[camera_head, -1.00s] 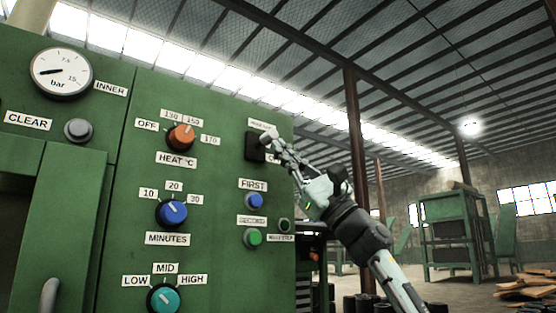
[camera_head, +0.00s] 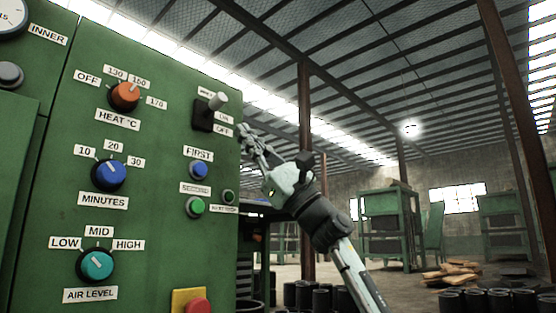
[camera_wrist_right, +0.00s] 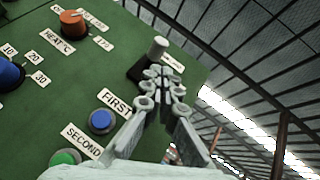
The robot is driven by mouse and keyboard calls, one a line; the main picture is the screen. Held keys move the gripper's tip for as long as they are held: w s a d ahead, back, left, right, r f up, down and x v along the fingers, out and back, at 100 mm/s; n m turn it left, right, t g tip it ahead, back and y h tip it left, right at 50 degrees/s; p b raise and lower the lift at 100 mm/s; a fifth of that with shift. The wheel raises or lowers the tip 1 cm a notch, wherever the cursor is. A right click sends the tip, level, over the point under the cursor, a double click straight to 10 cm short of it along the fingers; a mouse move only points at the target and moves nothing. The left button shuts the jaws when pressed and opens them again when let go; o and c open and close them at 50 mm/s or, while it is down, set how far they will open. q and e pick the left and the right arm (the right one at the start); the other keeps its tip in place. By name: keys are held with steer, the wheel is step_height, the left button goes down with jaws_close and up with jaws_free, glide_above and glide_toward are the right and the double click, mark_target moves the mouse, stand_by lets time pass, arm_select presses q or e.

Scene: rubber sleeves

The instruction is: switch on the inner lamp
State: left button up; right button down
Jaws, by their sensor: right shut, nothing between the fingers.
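The lamp switch (camera_head: 203,116) is a black plate on the green panel, with a pale lever (camera_head: 218,101) tilted toward the upper right. A small label above it is too blurred to read; two small labels at its right seem to read ON and OFF. My right gripper (camera_head: 246,132) is shut and empty, just right of and below the switch, apart from the lever in this view. In the right wrist view the fingertips (camera_wrist_right: 160,78) partly cover the plate, and the lever (camera_wrist_right: 157,47) stands beyond them. My left gripper is not in view.
The green panel (camera_head: 150,180) carries an orange HEAT knob (camera_head: 125,96), a blue MINUTES knob (camera_head: 109,175), a teal AIR LEVEL knob (camera_head: 97,265), a blue FIRST button (camera_head: 198,170) and a green SECOND button (camera_head: 196,206). A red button (camera_head: 197,306) sits below.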

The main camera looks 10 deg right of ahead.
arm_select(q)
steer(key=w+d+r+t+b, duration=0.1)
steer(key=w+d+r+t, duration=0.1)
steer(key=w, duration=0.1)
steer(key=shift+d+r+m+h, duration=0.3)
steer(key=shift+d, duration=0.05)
arm_select(e)
steer(key=s+d+f, duration=0.3)
steer(key=s+d, duration=0.1)
steer(key=d, duration=0.2)
steer(key=shift+s+d, duration=0.25)
steer(key=shift+d, duration=0.15)
steer(key=shift+f, duration=0.1)
